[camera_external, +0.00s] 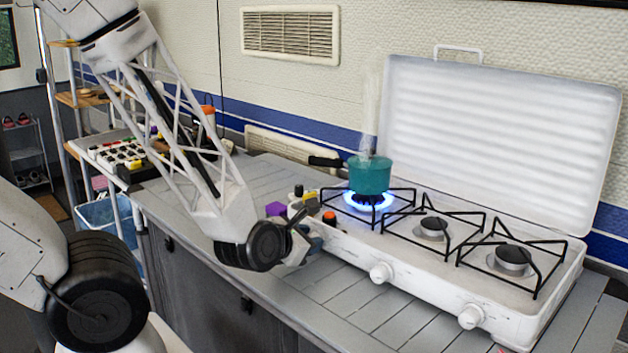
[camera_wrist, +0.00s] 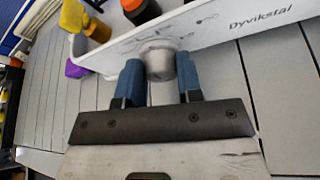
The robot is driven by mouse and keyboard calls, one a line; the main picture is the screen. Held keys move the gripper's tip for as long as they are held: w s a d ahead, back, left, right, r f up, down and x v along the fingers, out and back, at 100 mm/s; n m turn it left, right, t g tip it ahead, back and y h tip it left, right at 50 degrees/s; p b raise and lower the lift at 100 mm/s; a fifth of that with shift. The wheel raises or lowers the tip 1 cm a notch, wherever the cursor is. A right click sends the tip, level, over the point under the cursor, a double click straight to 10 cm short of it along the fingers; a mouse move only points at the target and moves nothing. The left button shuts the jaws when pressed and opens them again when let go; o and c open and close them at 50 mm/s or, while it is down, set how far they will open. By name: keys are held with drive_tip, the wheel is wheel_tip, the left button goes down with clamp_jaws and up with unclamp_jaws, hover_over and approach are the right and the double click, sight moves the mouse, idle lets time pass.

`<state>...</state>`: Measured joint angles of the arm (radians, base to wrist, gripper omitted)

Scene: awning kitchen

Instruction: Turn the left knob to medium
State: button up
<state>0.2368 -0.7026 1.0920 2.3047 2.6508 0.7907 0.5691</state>
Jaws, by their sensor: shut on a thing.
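The left knob (camera_wrist: 159,64) is a silvery cylinder on the white front panel of the gas stove (camera_external: 430,291). My gripper (camera_wrist: 160,83) has its two blue fingers shut on the knob, one on each side, in the wrist view. In the external view my gripper (camera_external: 308,243) is at the stove's left front corner, and the knob is hidden there. The left burner (camera_external: 367,201) burns with a blue flame. A teal pot (camera_external: 369,176) stands over it, with steam rising. The knob's exact setting cannot be read.
The middle knob (camera_external: 381,272) and right knob (camera_external: 471,316) are clear, and their burners are unlit. Several small bottles, one with an orange top (camera_external: 329,217), and a purple object (camera_external: 275,209) stand close to the stove's left end. The stove's white lid (camera_external: 490,140) is raised behind.

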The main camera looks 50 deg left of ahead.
drive_tip(key=shift+a+n+h, duration=0.2)
drive_tip(key=shift+n+h, duration=0.6)
drive_tip(key=shift+n, duration=0.4)
idle(1.6)
drive_tip(key=o, duration=0.9)
drive_tip(key=shift+v, duration=3.9)
drive_tip(key=shift+r, duration=0.2)
